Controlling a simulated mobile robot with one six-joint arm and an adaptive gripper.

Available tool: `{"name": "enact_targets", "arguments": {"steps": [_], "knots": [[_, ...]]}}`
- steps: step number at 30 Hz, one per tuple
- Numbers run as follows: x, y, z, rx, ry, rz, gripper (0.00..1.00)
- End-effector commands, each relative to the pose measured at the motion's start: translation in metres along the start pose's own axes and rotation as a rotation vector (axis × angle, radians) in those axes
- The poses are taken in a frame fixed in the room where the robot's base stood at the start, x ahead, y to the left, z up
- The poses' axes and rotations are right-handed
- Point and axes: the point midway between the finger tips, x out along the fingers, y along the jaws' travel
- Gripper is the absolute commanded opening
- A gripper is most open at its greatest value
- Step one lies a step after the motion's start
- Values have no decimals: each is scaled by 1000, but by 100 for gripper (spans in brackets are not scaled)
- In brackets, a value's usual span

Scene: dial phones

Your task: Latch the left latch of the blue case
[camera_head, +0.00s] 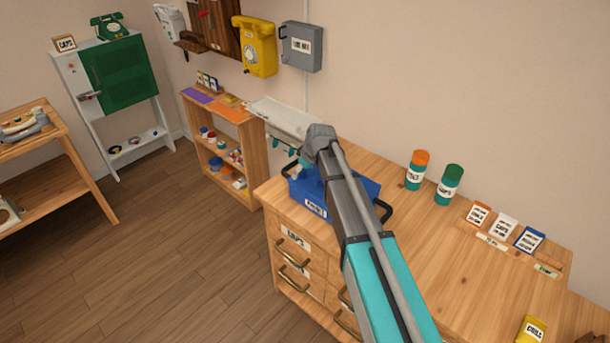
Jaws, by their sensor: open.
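The blue case (366,187) sits on the near left part of the wooden drawer cabinet's top. My gripper (288,160) is partly in view just above the case's left rear side, with teal parts showing under a grey-white body. It is open, and I see nothing held in it. I cannot tell whether it touches the case.
Orange-topped (416,171) and green (449,185) canisters stand right of the case. Small labelled boxes (503,226) are farther right. A low wooden shelf (222,150) stands left of the cabinet. A yellow phone (254,46) and grey box (301,47) hang on the wall.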

Motion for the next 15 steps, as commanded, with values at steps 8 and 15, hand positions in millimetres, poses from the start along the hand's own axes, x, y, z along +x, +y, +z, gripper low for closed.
{"name": "enact_targets", "arguments": {"steps": [8, 15], "knots": [[2, 0, 0, 0, 0, 0, 94], [2, 0, 0, 0, 0, 0, 72]]}}
